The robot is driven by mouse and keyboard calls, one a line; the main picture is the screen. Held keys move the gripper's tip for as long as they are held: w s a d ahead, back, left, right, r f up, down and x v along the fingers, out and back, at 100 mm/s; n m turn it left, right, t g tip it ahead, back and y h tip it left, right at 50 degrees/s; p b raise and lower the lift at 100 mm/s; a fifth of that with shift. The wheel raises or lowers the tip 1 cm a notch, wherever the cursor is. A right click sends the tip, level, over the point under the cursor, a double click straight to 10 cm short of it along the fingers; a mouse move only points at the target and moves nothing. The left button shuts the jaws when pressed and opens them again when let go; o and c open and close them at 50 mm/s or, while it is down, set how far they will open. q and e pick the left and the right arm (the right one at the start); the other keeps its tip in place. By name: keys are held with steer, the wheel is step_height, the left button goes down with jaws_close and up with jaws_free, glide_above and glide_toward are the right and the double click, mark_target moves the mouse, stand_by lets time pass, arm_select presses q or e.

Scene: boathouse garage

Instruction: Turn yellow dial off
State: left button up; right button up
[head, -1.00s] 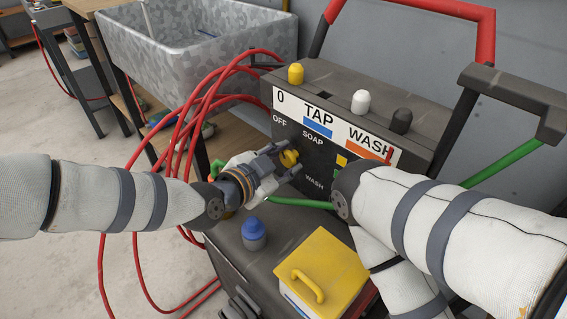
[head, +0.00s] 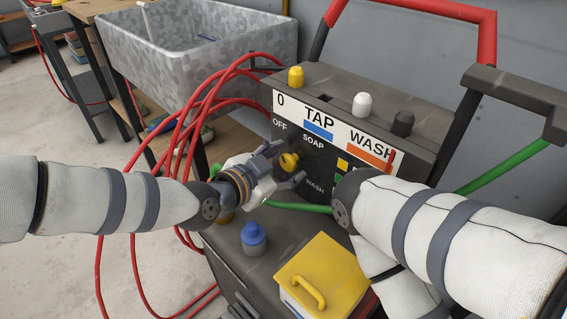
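The yellow dial (head: 289,162) is a small round knob on the dark front panel of the machine (head: 322,160), below the OFF and SOAP labels. My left gripper (head: 290,163) reaches in from the left. Its two fingers are spread, one at the upper left of the dial and one at the lower right. I cannot tell whether either finger touches it. The dial's exact pointing direction is too small to read. My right arm crosses the right side, and its gripper is not visible.
A blue-capped bottle (head: 253,236) and a yellow box with a handle (head: 322,272) sit on the machine's lower deck. Red hoses (head: 190,120) loop at the left, beside a grey sink (head: 205,45). A green hose (head: 300,207) runs below the panel. Yellow, white and black knobs top the machine.

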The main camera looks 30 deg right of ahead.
arm_select(q)
steer(key=v, duration=1.2)
steer(key=shift+s, duration=0.1)
